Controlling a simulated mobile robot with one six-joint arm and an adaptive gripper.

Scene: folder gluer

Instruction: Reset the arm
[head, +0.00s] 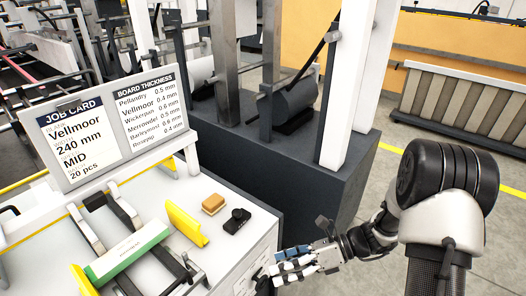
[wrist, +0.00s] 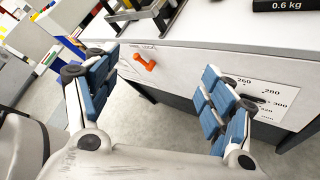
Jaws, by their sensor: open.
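My gripper (head: 300,262) is at the lower middle of the head view, low beside the right end of the white workbench (head: 262,232). In the wrist view my gripper (wrist: 150,95) has its two blue-padded fingers wide apart, with nothing between them. The bench front, with an orange handle (wrist: 145,62) and a printed scale (wrist: 262,98), lies beyond the fingers. The right finger overlaps the scale in the picture; I cannot tell whether it touches. My arm (head: 375,235) reaches in from the right of the head view.
On the bench are a job card board (head: 112,128), a yellow block (head: 186,224), a sponge-like block (head: 213,204), a small black device (head: 237,220) and a green-and-white piece (head: 127,252). A dark machine base (head: 290,165) stands behind. Grey floor is open at right (head: 385,180).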

